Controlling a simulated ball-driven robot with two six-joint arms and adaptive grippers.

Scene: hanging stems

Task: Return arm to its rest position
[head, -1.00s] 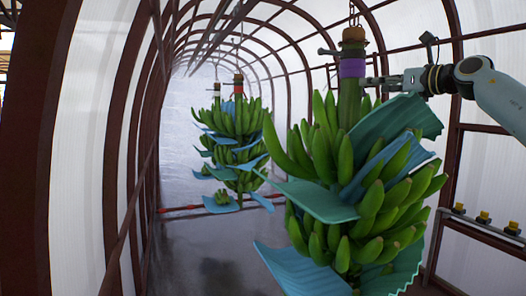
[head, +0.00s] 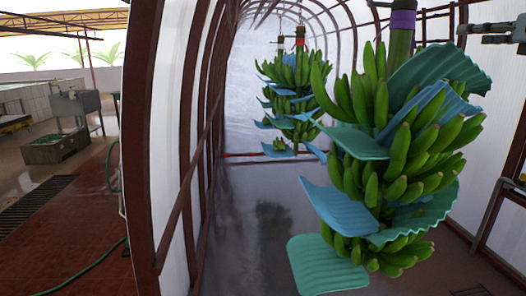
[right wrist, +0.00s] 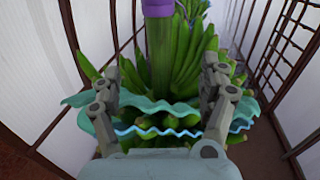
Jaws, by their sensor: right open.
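A large green banana bunch (head: 400,150) hangs at the right of the head view, with blue-green sheets tucked between its hands. Its stem (head: 399,50) carries a purple band (head: 403,20). My right gripper (head: 462,35) is right of the stem and apart from it. In the right wrist view my right gripper (right wrist: 162,72) shows two fingers spread apart and empty. The stem (right wrist: 160,55) stands beyond them, roughly centred between them. My left gripper is not in view.
More bunches (head: 290,90) hang farther back in the tunnel. Dark red frame posts (head: 152,130) stand left. The wet floor (head: 255,230) left of the near bunch is clear.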

